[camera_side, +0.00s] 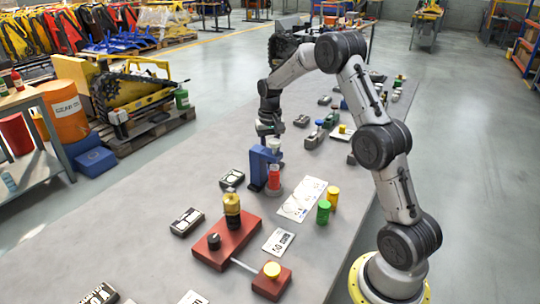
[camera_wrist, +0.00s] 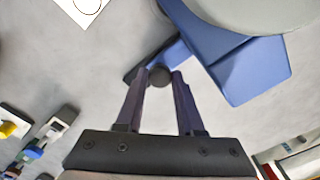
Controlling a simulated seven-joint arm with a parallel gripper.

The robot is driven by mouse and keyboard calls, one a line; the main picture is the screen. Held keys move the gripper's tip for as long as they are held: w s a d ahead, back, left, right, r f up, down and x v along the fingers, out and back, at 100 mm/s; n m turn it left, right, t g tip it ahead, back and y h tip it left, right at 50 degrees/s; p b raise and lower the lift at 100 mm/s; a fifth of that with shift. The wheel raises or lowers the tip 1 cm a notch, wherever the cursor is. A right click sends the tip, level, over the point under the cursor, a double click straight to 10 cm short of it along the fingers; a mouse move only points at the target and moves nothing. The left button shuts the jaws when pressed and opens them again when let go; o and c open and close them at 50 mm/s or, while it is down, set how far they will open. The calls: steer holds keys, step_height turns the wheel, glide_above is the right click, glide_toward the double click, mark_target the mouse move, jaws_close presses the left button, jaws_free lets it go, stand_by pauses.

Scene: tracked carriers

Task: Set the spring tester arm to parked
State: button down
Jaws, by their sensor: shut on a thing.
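The spring tester (camera_side: 258,168) is a blue upright stand on the bench in the side view. A red part sits low at its front on a round grey base. Its blue body (camera_wrist: 250,68) fills the upper right of the wrist view. My gripper (camera_side: 270,132) is at the top of the tester, pointing down. In the wrist view my gripper (camera_wrist: 158,78) has its two fingers closed around a dark round knob (camera_wrist: 159,76) at the end of the blue tester arm (camera_wrist: 174,54). The arm's exact angle is hard to tell. A large pale round part hides some of the tester.
A red base with a yellow-topped post (camera_side: 232,212) stands in front. Green (camera_side: 323,212) and yellow (camera_side: 333,196) cylinders stand right of the tester near a white printed sheet (camera_side: 301,199). Small devices (camera_side: 315,136) lie behind. Bench to the left is mostly clear.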

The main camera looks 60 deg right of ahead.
steer(key=shift+d+r, duration=0.1)
stand_by(0.3)
steer(key=d, duration=1)
steer(key=shift+d, duration=0.2)
steer(key=c, duration=0.5)
jaws_free()
steer(key=shift+c, duration=0.2)
steer(key=shift+r, duration=0.1)
step_height(320, 180, up, 14)
steer(key=shift+f, duration=0.2)
